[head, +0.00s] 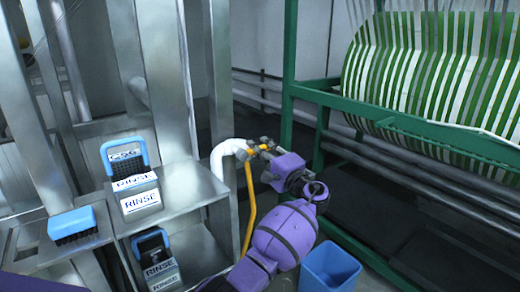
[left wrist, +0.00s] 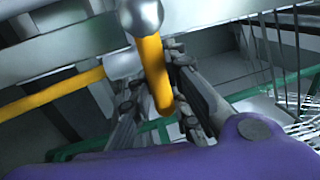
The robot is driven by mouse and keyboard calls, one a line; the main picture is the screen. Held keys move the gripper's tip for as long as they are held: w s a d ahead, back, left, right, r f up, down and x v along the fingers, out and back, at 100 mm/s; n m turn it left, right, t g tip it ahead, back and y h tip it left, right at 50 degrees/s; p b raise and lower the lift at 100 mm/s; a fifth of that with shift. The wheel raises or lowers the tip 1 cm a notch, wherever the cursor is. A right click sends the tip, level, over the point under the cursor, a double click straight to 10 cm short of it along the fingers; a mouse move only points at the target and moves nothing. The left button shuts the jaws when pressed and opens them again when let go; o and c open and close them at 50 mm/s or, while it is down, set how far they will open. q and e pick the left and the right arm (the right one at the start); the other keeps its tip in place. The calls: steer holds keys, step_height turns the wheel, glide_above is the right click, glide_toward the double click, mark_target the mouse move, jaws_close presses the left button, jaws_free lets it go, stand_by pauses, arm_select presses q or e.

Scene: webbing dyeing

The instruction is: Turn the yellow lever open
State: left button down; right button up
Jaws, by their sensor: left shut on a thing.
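The yellow lever (head: 256,150) sits at the end of a white pipe (head: 226,152) in the middle of the head view. In the left wrist view the yellow lever (left wrist: 153,66) runs down from a round metal knob (left wrist: 141,14) and passes between my fingers. My left gripper (head: 262,146) is at the lever, with its fingers on either side of it and shut on it. The fingers partly hide the lever in the head view. My right gripper is not in view.
A yellow tube (head: 250,208) hangs below the pipe. A metal shelf (head: 200,188) with bins labelled RINSE (head: 138,190) stands to the left. A green frame (head: 400,122) with striped webbing is at the right. A blue bin (head: 330,270) stands on the floor.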

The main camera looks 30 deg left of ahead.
arm_select(q)
steer(key=c, duration=1.9)
jaws_free()
steer(key=shift+d+f, duration=0.1)
steer(key=shift+f, duration=0.15)
steer(key=shift+o, duration=1.3)
steer(key=shift+r, duration=0.15)
steer(key=v, duration=1.2)
